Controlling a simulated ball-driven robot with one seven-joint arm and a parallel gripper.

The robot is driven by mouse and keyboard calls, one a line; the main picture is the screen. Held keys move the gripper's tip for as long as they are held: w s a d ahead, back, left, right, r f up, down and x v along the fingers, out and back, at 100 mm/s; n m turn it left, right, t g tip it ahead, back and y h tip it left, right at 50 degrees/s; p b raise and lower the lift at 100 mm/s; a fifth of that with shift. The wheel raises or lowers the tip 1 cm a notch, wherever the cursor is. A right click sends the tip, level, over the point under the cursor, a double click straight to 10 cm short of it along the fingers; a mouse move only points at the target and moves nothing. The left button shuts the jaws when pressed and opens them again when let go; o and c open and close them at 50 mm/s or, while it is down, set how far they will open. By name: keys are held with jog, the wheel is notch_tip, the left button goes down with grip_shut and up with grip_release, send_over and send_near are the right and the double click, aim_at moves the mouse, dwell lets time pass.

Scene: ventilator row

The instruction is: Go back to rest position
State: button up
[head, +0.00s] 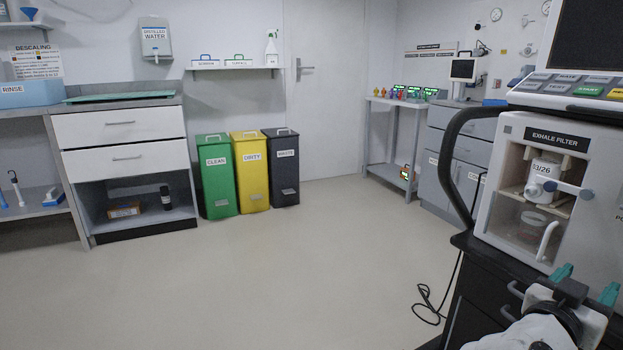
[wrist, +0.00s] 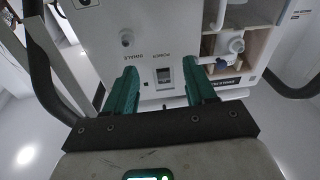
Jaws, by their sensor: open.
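My gripper (head: 586,283) is at the lower right of the head view, in front of the ventilator (head: 600,165). Its two teal fingers are apart, with nothing visible between them. In the wrist view the open fingers (wrist: 160,78) point at the ventilator's white panel (wrist: 125,22), which has a small dark switch and appears upside down. I cannot tell whether the fingers touch it. The exhale filter compartment (head: 555,138) shows a white canister (head: 545,168) marked 03/26 inside, with a clear cup (head: 532,226) below it.
A black cart (head: 465,300) carries the ventilator, with a cable (head: 430,305) on the floor beside it. Green, yellow and dark bins (head: 250,172) stand at the back wall. A drawer unit (head: 125,140) is at left. The middle floor is clear.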

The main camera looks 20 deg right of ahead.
jog(key=s+a+f+n+y, duration=0.25)
jog(key=a+f+y, duration=0.2)
jog(key=f, duration=0.65)
jog(key=s+a+f+n+y, duration=0.2)
jog(key=a+f+n+y, duration=0.25)
jog(key=f, duration=0.65)
jog(key=s+a+f+n+g+y, duration=0.1)
jog(key=s+a+f+n+y, duration=0.4)
jog(key=a, duration=0.3)
jog(key=s+a+f+n+g+y, duration=0.1)
jog(key=s+a+f+n+y, duration=0.1)
jog(key=s+a+f+y, duration=0.4)
jog(key=a+r+h+p, duration=0.1)
jog(key=a+r+p, duration=0.2)
jog(key=r+p, duration=3.3)
jog(key=shift+s+n+g+p, duration=0.15)
jog(key=shift+n+g+p, duration=0.15)
jog(key=shift+p, duration=0.8)
jog(key=shift+a, duration=0.1)
jog(key=shift+c, duration=0.4)
